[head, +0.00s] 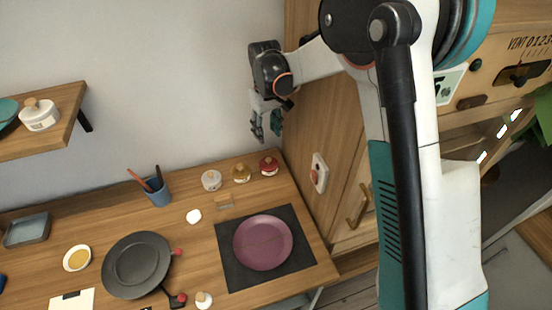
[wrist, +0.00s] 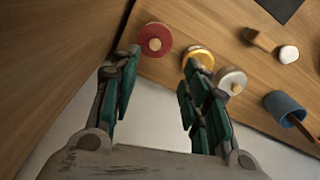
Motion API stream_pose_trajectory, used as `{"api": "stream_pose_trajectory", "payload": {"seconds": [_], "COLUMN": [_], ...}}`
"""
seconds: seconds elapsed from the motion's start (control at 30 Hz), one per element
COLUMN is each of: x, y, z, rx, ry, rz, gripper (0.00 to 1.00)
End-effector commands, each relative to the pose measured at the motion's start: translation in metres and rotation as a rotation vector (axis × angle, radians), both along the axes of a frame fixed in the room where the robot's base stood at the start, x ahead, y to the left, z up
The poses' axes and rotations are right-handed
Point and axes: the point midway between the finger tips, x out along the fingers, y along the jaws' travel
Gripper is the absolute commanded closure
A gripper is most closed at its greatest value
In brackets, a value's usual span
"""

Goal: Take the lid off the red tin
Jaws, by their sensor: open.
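The red tin (head: 269,166) stands at the back right of the wooden counter, close to the cabinet side. From above, in the wrist view, its red lid (wrist: 147,38) shows with a pale round knob (wrist: 155,44). The lid sits on the tin. My gripper (head: 265,128) is open and empty, above the counter's back right corner and near the wall. In the wrist view its two fingers (wrist: 158,95) are spread wide, with the red tin beyond the fingertips and nearer the left finger. Nothing is between the fingers.
A yellow-lidded tin (head: 241,173) and a white-lidded tin (head: 211,180) stand left of the red one. A blue cup (head: 157,192) with utensils is further left. A purple plate (head: 250,250) lies on a dark mat (head: 298,258). The wooden cabinet side (wrist: 60,60) is close to the left finger.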

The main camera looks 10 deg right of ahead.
Motion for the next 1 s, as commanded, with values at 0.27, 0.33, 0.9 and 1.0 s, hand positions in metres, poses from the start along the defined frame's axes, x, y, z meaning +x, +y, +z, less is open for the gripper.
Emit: {"api": "stream_pose_trajectory", "payload": {"seconds": [0.27, 0.33, 0.9, 1.0], "x": [0.001, 0.002, 0.007, 0.013], "y": [0.001, 0.001, 0.0, -0.001], "z": [-0.038, -0.051, -0.105, -0.12], "rx": [-0.001, -0.001, -0.001, -0.001], "ry": [0.004, 0.004, 0.004, 0.004], "rz": [0.003, 0.003, 0.003, 0.003], "gripper": [0.58, 0.58, 0.58, 0.58]}}
